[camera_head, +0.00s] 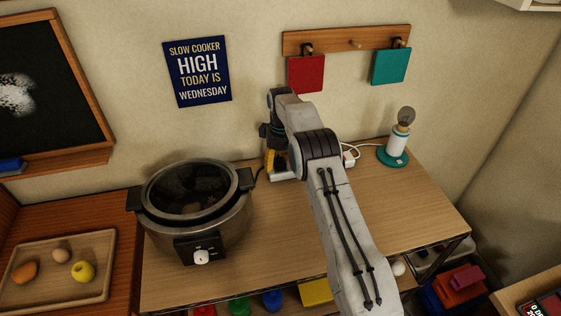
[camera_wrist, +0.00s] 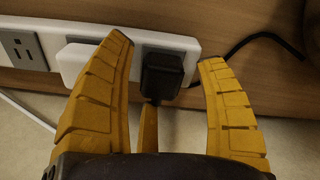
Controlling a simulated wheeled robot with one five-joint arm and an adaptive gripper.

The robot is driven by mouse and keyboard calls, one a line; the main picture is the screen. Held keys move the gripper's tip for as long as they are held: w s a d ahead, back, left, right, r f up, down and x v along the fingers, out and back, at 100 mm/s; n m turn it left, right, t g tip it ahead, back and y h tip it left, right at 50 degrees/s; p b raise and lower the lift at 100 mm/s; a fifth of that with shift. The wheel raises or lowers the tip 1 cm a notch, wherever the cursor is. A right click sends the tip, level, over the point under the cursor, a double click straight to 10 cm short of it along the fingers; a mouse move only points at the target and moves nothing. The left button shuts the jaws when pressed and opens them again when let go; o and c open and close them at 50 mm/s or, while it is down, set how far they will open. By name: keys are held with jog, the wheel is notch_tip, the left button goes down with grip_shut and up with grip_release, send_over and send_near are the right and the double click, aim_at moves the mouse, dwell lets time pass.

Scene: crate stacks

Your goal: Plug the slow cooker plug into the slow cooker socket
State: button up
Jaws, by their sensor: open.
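My gripper (camera_wrist: 166,52) is open in the wrist view, its yellow fingers on either side of a black plug (camera_wrist: 163,76) and apart from it. The plug stands against the face of a white power strip (camera_wrist: 190,45); I cannot tell whether it is fully seated. A black cord (camera_wrist: 252,38) runs off to the right in this view. In the head view my gripper (camera_head: 271,160) is low at the back of the wooden counter, over the strip (camera_head: 283,176) and partly hidden by my arm. The slow cooker (camera_head: 215,238) stands to its left.
A white plug (camera_wrist: 84,62) sits in the strip beside the black one, with an empty outlet (camera_wrist: 22,50) further left. A lamp (camera_head: 396,148) stands at the counter's back right. A tray of food (camera_head: 98,293) lies at the left. The wall is close behind the strip.

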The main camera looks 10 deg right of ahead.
jog(key=shift+s+r, duration=0.1)
jog(key=shift+r, duration=3.65)
jog(key=shift+r, duration=0.3)
jog(key=s+r+m+t, duration=0.2)
jog(key=s+r, duration=1.6)
jog(key=r, duration=0.1)
jog(key=s+f+m+t, duration=0.1)
jog(key=s+f, duration=0.1)
jog(key=s, duration=1)
jog(key=s+f+m+t+b, duration=0.1)
jog(key=s+f, duration=0.2)
jog(key=s, duration=0.9)
jog(key=shift+f+m, duration=0.3)
jog(key=shift+m, duration=0.1)
